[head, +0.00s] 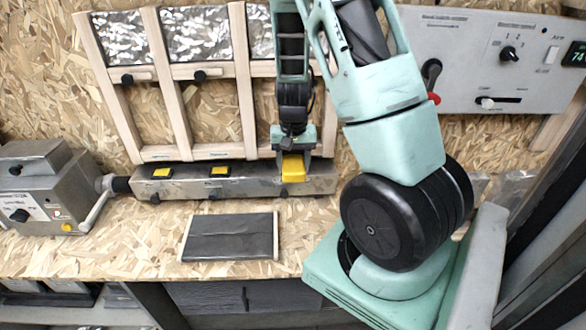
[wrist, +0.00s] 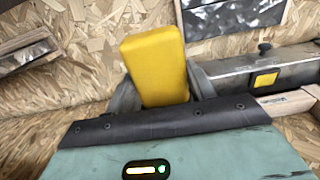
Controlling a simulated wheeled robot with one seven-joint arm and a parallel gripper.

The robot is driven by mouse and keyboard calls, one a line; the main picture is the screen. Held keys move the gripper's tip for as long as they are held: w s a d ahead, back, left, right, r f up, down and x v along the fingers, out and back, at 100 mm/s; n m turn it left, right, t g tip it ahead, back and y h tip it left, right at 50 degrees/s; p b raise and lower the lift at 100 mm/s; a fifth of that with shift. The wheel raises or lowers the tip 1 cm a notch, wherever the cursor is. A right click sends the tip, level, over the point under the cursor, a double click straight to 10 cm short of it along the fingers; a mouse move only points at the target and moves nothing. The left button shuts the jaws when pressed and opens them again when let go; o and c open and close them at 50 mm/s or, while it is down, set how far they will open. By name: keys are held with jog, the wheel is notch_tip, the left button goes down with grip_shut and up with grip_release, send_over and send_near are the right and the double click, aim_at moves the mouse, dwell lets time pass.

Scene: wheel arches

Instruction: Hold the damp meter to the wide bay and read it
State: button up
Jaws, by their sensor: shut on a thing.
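My gripper (head: 292,150) is shut on a yellow block-shaped thing, which looks like the damp meter (head: 293,170). In the wrist view the damp meter (wrist: 155,65) stands up between the two fingers, and no display shows on it. In the head view it hangs in front of the grey metal rail, at the foot of the right bay (head: 262,100). A wooden stud frame (head: 245,90) on the back wall forms several bays, including a left bay (head: 150,110) and a middle bay (head: 212,115). My arm hides part of the right bay, so I cannot tell which is widest.
The metal rail (head: 200,185) with yellow patches runs along the frame's foot. A dark mat (head: 230,237) lies on the bench in front. A grey machine (head: 45,190) stands at left. A control panel (head: 480,60) with knobs and a green display is at upper right.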

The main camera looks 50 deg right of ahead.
jog(key=shift+w+d+p, duration=0.2)
jog(key=shift+w+d, duration=1.25)
jog(key=shift+d, duration=0.25)
jog(key=shift+w+d+p, duration=0.15)
jog(key=shift+w+d, duration=1.3)
jog(key=shift+d, duration=0.2)
jog(key=shift+w+d, duration=0.2)
